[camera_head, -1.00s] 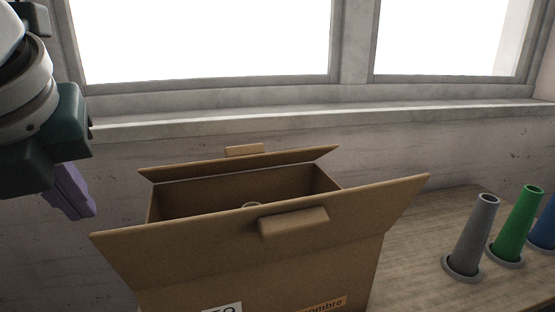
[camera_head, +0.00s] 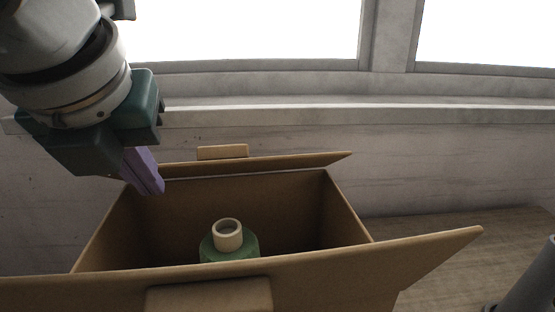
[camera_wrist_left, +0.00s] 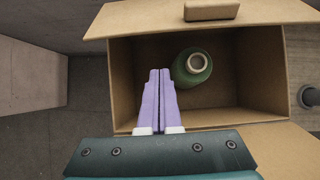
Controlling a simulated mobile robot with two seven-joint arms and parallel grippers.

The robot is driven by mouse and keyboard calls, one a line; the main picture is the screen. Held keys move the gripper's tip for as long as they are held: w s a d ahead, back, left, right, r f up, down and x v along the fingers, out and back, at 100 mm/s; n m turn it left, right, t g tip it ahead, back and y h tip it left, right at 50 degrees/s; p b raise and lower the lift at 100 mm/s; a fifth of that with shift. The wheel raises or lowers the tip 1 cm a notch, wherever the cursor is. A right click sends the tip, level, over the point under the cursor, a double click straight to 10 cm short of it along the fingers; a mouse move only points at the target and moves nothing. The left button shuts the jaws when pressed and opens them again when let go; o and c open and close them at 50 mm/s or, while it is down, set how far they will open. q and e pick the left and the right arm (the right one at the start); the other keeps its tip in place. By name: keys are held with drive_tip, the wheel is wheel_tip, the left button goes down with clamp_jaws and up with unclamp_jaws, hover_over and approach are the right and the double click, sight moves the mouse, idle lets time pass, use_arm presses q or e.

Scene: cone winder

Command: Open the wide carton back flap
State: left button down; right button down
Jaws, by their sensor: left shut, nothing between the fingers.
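The open carton (camera_head: 335,205) stands on the bench. Its wide back flap (camera_head: 290,162), with a small tab (camera_head: 222,152) on its edge, leans outward on the far side; it is at the top of the left wrist view (camera_wrist_left: 130,20). The wide front flap (camera_head: 400,260) leans toward me. My left gripper (camera_head: 157,192) is shut and empty, its purple fingers pointing down near the back flap's left end. In the left wrist view the fingers (camera_wrist_left: 160,72) overlap the left part of the opening. Contact with the carton cannot be told. My right gripper is not in view.
A green bottle-like object with a pale neck (camera_head: 228,236) stands inside the carton. A wall with a window ledge (camera_head: 300,112) runs close behind.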

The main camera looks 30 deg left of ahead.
sight(161, 167)
use_arm(q)
drive_tip(key=shift+w+a+f, duration=0.3)
drive_tip(key=shift+w+a, duration=0.3)
drive_tip(key=shift+w, duration=0.15)
drive_tip(key=shift+w+a+f, duration=0.35)
drive_tip(key=shift+w+a, duration=0.25)
drive_tip(key=shift+w, duration=0.2)
drive_tip(key=shift+w+a+f, duration=0.3)
drive_tip(key=shift+w+a, duration=0.3)
drive_tip(key=shift+w, duration=0.15)
